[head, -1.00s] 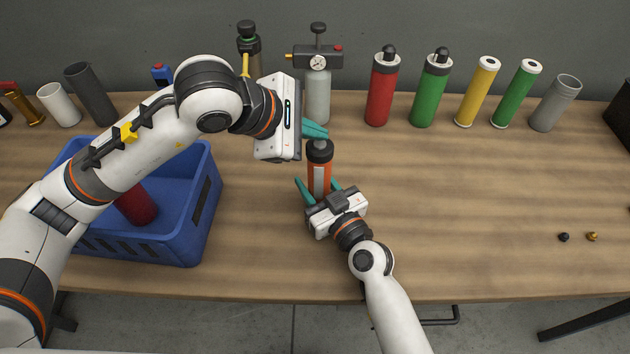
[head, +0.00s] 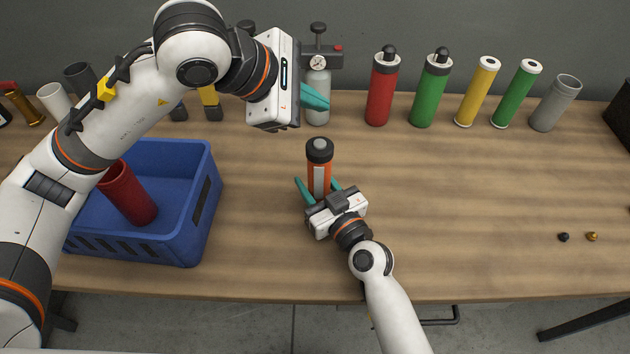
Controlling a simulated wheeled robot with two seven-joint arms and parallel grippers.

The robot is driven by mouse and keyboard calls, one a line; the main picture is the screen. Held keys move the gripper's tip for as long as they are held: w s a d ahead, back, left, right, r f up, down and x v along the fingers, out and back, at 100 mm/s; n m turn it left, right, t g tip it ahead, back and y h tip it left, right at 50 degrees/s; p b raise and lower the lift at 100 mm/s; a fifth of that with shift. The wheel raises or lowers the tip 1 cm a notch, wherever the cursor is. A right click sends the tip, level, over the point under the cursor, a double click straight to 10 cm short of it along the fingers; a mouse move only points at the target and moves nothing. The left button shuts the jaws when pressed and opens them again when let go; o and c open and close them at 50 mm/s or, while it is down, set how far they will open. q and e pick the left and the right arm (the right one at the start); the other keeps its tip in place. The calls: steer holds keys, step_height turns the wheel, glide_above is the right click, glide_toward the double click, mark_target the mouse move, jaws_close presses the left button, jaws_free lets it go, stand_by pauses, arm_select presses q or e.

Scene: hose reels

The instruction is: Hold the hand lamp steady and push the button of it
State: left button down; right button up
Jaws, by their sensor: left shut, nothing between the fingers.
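The hand lamp (head: 319,172) is an orange cylinder with a pale stripe and a dark cap with a light round top. It stands upright on the table in the middle of the head view. The button itself is too small to make out surely.
A blue crate (head: 206,205) with a red cylinder (head: 130,195) stands at left. Behind my left gripper is a grey bottle with a gauge (head: 317,85). Red, green, yellow and grey cylinders line the back right. Two small knobs (head: 564,237) lie at right. The table's right middle is clear.

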stand_by(0.4)
steer(key=o, duration=1.2)
steer(key=shift+s+d, duration=0.1)
